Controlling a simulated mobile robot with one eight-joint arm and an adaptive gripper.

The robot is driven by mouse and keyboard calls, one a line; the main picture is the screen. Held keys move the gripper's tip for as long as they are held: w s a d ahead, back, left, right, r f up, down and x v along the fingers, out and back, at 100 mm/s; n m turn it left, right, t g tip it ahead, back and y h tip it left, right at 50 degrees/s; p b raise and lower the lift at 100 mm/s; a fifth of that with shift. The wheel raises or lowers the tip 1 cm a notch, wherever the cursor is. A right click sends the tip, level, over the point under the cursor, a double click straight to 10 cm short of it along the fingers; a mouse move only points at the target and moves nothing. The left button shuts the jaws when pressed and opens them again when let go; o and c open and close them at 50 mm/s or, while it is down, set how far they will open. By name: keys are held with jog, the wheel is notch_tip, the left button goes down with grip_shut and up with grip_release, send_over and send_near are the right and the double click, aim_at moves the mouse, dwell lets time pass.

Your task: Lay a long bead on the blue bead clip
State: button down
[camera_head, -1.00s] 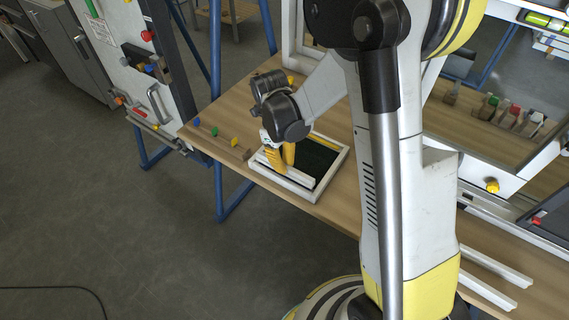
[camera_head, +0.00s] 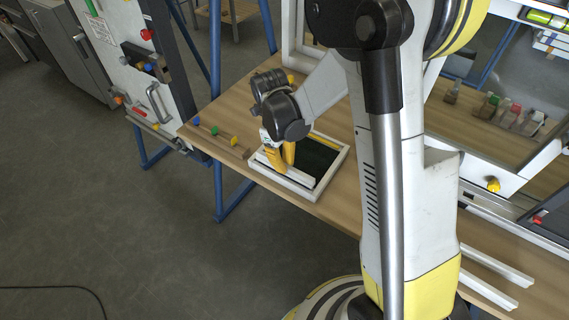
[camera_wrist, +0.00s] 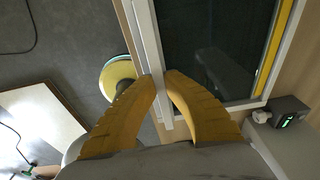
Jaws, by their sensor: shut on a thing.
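The blue bead clip (camera_head: 197,121) sits at the left end of a row of coloured clips on the table in the head view. A framed dark pane (camera_head: 318,158) with white borders lies on the table to its right. My gripper (camera_head: 280,163) points down over the pane's left side, with yellow fingers shut on a long white bead (camera_head: 290,173). In the wrist view the bead (camera_wrist: 147,45) runs between the fingertips (camera_wrist: 160,85), close along the frame edge. I cannot tell whether the bead is clear of the frame. The blue clip is apart from my gripper.
A green clip (camera_head: 214,131) and a yellow clip (camera_head: 234,141) stand beside the blue one. A yellow strip (camera_wrist: 273,50) lines the frame's far side. Two white strips (camera_head: 497,266) lie at the table's lower right. A tool panel (camera_head: 125,60) stands at the left.

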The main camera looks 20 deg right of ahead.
jog(key=shift+f+b, duration=0.4)
jog(key=shift+f, duration=0.1)
jog(key=c, duration=1.5)
grip_release()
notch_tip(320, 180, up, 12)
jog(key=w+a, duration=0.1)
jog(key=shift+w, duration=0.25)
